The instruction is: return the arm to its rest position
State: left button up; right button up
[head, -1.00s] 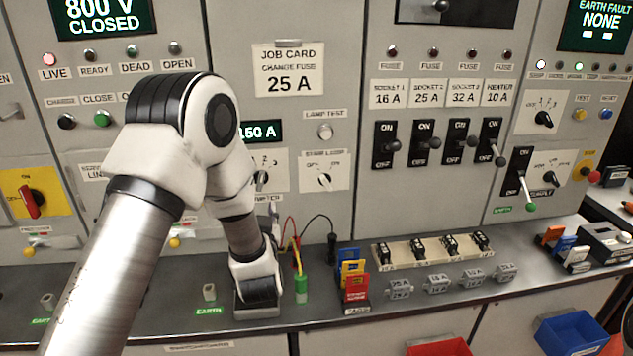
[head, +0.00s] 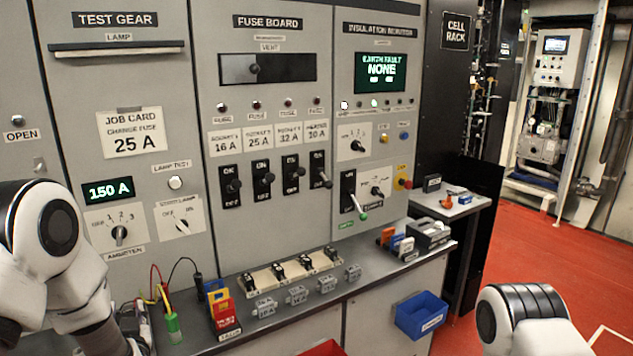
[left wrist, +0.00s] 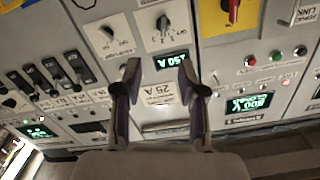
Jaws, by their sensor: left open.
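My left arm (head: 60,255) comes in at the lower left of the head view, bent in front of the panels. In the left wrist view my left gripper (left wrist: 160,76) is open, its two dark fingers apart with nothing between them. Beyond the fingers are the job card reading 25 A (left wrist: 160,93) and the 150 A display (left wrist: 172,61), both upside down in that view. Part of my right arm (head: 525,315) shows at the lower right of the head view. My right gripper is out of view.
The bench carries a fuse tray (head: 290,270), several grey fuses (head: 297,294), red and yellow tags (head: 222,310) and a green-ended lead (head: 173,325). A blue bin (head: 422,314) is mounted below the bench edge. Red floor (head: 540,245) lies open at the right.

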pick_arm(q)
jog(key=s+d+f+m+g+h, duration=0.1)
jog(key=s+d+f+g+h, duration=0.1)
jog(key=s+f, duration=0.5)
jog(key=s+d+f+m+g+h+b, duration=0.1)
jog(key=s+d+f+g+h, duration=0.15)
jog(key=f, duration=0.85)
jog(key=s+d+f+m+g+h, duration=0.1)
jog(key=s+d+f+g, duration=0.15)
jog(key=s+f, duration=0.5)
jog(key=s+d+f+g+h, duration=0.2)
jog(key=s+f+g, duration=0.1)
jog(key=s, duration=0.5)
jog(key=s+d+f+g+h, duration=0.1)
jog(key=s+d+f+g, duration=0.2)
jog(key=s, duration=0.6)
jog(key=shift+s+d+f+g+h, duration=0.3)
jog(key=shift+f+g, duration=0.4)
jog(key=shift+g, duration=0.4)
jog(key=shift+w, duration=0.1)
jog(key=shift+a+n, duration=0.15)
jog(key=shift+n, duration=0.15)
